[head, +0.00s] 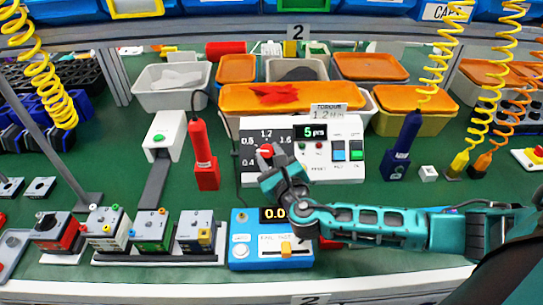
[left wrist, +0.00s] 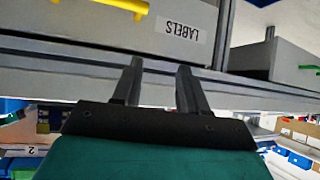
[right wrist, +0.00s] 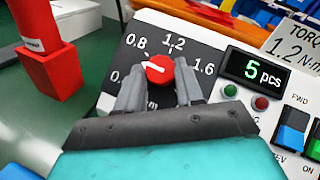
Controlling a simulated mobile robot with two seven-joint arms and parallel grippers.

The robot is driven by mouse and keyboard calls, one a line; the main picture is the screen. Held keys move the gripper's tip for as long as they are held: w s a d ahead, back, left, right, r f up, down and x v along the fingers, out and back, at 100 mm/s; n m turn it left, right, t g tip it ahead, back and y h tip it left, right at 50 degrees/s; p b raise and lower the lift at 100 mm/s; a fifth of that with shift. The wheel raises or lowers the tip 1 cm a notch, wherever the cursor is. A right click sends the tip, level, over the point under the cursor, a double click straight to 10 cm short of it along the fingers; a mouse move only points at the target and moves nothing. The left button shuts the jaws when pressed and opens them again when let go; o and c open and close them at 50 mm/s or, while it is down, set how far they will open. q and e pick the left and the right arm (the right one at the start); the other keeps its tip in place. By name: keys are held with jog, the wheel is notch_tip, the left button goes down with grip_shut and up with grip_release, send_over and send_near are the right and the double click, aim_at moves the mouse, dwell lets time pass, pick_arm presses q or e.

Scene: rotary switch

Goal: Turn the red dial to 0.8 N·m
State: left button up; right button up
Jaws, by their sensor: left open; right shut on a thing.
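The red dial (head: 265,151) sits on the dark scale face of a white control box (head: 334,160). The right wrist view shows the dial (right wrist: 159,70) close up, its white mark lying nearly level across the cap, its left end tipped slightly up. Numbers 0.8, 1.2 and 1.6 read around it; the lower-left label is partly hidden by a finger. My right gripper (right wrist: 159,72) is shut on the red dial, one finger at each side. My left gripper (left wrist: 158,68) is open and empty in the left wrist view, out of the head view.
A red upright tool (head: 204,155) stands left of the box and a dark blue one (head: 403,147) right of it. A blue tester (head: 270,250) is in front, near my right arm.

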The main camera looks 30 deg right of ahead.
jog(key=shift+m+h, duration=0.4)
jog(key=shift+m, duration=0.1)
jog(key=o, duration=1)
jog(key=shift+o, duration=0.2)
jog(key=v, duration=1.3)
jog(key=shift+p, duration=0.35)
